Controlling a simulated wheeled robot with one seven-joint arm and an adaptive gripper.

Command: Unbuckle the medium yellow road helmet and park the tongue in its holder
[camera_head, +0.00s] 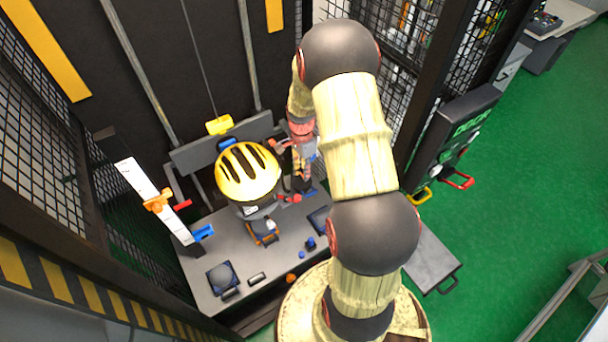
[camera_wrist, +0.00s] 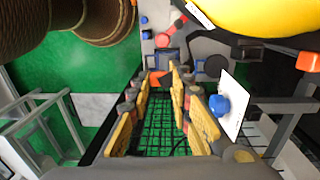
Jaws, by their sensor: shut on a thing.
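The yellow helmet (camera_head: 248,172) with dark vents sits over the grey bench near its back. In the wrist view the helmet (camera_wrist: 265,14) fills the upper right corner. My gripper (camera_head: 299,172) is low beside the helmet's right side, partly hidden by my arm. In the wrist view my gripper (camera_wrist: 166,72) has its long yellow-padded fingers converging on a small orange-red piece (camera_wrist: 157,78). I cannot tell for sure whether this piece is the buckle tongue. The chin strap and the tongue holder cannot be made out clearly.
The grey bench (camera_head: 200,258) carries a dark round-topped block (camera_head: 222,277) and small blue and orange knobs. A white upright scale (camera_head: 140,180) with an orange slider stands left. A yellow block (camera_head: 219,125) hangs behind the helmet. Mesh walls enclose both sides.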

